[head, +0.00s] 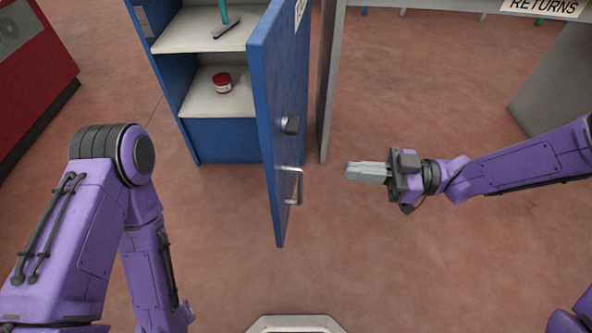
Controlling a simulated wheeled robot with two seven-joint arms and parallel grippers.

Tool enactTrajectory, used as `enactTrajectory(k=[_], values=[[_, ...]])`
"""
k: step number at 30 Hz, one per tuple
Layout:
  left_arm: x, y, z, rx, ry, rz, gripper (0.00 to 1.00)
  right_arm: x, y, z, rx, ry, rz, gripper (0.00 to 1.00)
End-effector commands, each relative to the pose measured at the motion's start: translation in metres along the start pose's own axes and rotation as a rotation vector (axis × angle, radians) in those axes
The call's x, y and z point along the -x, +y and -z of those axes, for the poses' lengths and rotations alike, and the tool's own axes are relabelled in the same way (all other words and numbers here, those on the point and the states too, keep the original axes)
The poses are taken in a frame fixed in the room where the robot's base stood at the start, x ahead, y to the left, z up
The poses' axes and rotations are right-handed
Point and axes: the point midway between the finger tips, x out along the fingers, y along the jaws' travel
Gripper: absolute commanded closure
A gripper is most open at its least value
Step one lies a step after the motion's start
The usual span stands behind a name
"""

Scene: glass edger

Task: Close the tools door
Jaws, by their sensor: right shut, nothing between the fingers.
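The blue tools door (265,125) stands swung out from the blue cabinet (225,141), toward me. My left arm comes in from the left and bends down. Its gripper is out of the picture.
The cabinet shelves hold a red-lidded jar (222,82) and a squeegee-like tool (226,25). A grey table (460,10) with a RETURNS label stands behind at the right. A red machine (30,70) is at the far left. The floor in front is clear.

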Motion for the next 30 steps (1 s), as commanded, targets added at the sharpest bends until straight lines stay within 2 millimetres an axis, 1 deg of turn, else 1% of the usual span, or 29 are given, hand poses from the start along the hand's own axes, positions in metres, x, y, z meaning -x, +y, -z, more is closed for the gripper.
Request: enactTrajectory(k=[2, 5, 12, 15, 18, 21, 24, 30], values=[[-0.003, 0.0, -0.001, 0.0, 0.0, 0.0, 1.0, -0.001, -0.001, -0.001, 0.001, 0.004, -0.018, 1.0], [-0.006, 0.001, -0.002, 0.0, 0.001, -0.001, 1.0, -0.015, -0.002, -0.002, 0.0, 0.002, -0.027, 1.0], [-0.014, 0.002, -0.006, 0.0, 0.001, -0.001, 1.0, -0.069, 0.0, -0.002, 0.0, 0.001, -0.027, 1.0], [-0.017, 0.002, -0.007, 0.0, 0.001, -0.001, 1.0, -0.09, 0.001, -0.002, -0.002, 0.002, -0.027, 1.0], [-0.02, 0.002, -0.008, 0.0, 0.0, -0.001, 1.0, -0.108, 0.002, -0.001, 0.0, 0.002, -0.027, 1.0], [-0.021, 0.002, -0.009, 0.0, 0.0, -0.001, 1.0, -0.119, 0.002, -0.001, 0.0, 0.002, -0.028, 1.0], [-0.022, 0.002, -0.009, 0.0, 0.0, -0.001, 1.0, -0.125, 0.003, 0.0, -0.001, 0.002, -0.029, 1.0], [-0.022, 0.002, -0.009, 0.0, 0.0, -0.001, 1.0, -0.127, 0.003, 0.001, -0.001, 0.003, -0.03, 1.0]])
